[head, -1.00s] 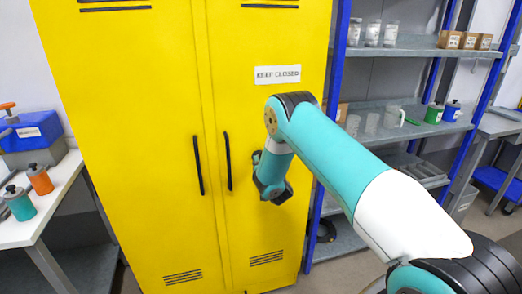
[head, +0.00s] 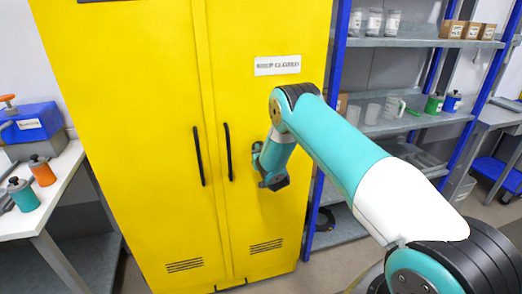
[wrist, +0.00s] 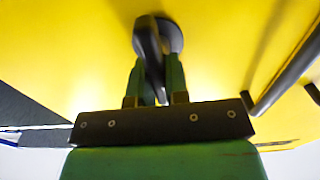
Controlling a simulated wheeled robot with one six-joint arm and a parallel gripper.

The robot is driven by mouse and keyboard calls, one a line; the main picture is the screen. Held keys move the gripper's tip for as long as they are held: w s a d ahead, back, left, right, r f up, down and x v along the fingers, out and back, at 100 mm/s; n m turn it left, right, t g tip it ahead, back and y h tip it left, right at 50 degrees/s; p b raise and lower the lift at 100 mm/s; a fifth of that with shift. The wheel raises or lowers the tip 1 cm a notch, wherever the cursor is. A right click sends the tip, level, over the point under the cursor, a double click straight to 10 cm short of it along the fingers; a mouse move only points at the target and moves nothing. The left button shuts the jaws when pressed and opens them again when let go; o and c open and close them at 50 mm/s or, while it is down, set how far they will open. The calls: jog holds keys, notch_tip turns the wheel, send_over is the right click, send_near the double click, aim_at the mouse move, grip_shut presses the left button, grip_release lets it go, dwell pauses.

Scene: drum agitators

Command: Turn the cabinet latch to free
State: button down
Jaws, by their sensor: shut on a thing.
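The yellow cabinet (head: 130,110) stands upright with both doors closed. The dark latch (wrist: 149,48) shows in the wrist view as a lever on a round base against the yellow door. My gripper (wrist: 157,80) has its green fingers on either side of the lever, shut on it. In the head view my gripper (head: 268,172) is at the right door, to the right of the black handles, and my own wrist hides the latch there.
Two black bar handles (head: 198,156) run upright near the door seam; one also shows close by in the wrist view (wrist: 285,75). A shelf rack (head: 395,130) with jars and jugs stands right. A white bench (head: 50,200) with bottles stands left.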

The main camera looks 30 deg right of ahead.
jog(key=n+b, duration=0.2)
jog(key=n, duration=0.1)
jog(key=n+b, duration=0.1)
jog(key=shift+a+f+n+b, duration=0.15)
jog(key=shift+a+n+b, duration=0.15)
jog(key=shift+n, duration=0.1)
jog(key=shift+w+a+f+n+b, duration=0.15)
jog(key=shift+n+b, duration=0.2)
jog(key=shift+n, duration=1.85)
jog(key=shift+a+f+n+b, duration=0.15)
jog(key=shift+n+b, duration=0.15)
jog(key=shift+n, duration=1.9)
jog(key=shift+w+a+f+n+b, duration=0.15)
jog(key=shift+n+b, duration=0.2)
jog(key=shift+n, duration=1.85)
jog(key=shift+s, duration=0.15)
jog(key=c, duration=1.1)
grip_release()
